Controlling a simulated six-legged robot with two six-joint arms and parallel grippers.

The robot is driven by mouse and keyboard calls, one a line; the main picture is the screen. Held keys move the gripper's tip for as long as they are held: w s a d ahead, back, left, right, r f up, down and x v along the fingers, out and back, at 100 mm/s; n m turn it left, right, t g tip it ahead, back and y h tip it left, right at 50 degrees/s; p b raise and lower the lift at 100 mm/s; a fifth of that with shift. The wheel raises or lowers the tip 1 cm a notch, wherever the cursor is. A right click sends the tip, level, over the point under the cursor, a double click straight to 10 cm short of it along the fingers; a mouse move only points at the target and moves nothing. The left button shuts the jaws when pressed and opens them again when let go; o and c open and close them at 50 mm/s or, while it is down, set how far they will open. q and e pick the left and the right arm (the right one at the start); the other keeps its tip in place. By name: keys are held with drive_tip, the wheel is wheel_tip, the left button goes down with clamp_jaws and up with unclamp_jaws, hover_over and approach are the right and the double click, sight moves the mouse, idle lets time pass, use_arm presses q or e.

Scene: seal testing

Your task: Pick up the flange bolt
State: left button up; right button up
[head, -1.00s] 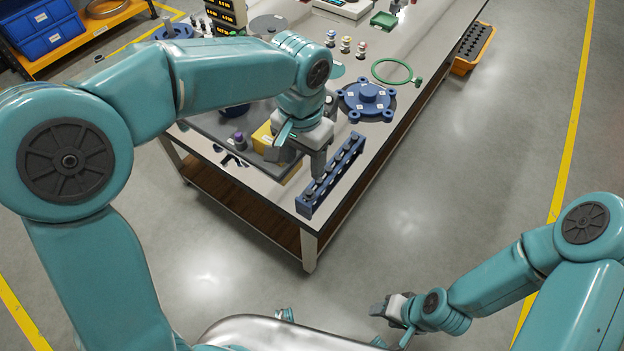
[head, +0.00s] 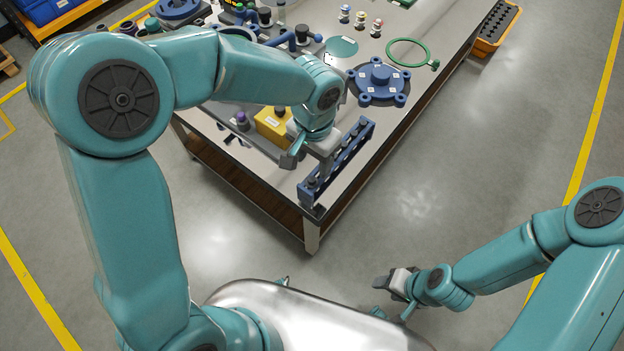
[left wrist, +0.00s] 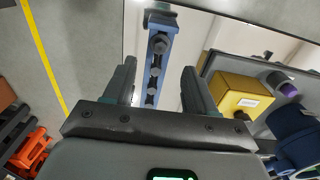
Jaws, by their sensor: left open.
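The flange bolts are dark hex-headed bolts standing in a row in a blue rack (head: 360,132) near the table's front corner. In the left wrist view the rack (left wrist: 153,98) runs between my finger tips, with a large bolt head (left wrist: 160,43) nearest its end and several more behind it. My left gripper (head: 310,162) is open and empty, above and beside the near part of the rack. In the wrist view its two fingers (left wrist: 160,80) stand either side of the row, apart from the bolts. My right gripper (head: 390,284) hangs over the floor, away from the table; its jaws are unclear.
A yellow block (head: 272,124) and a purple-topped part (head: 241,118) lie left of the rack. A blue flange (head: 380,84) and a green ring (head: 408,53) lie beyond it. The table edge is close to the rack's right side.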

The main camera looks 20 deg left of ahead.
sight(313, 178)
use_arm(q)
wheel_tip(313, 178, down, 6)
drive_tip(key=shift+s, duration=0.1)
clamp_jaws()
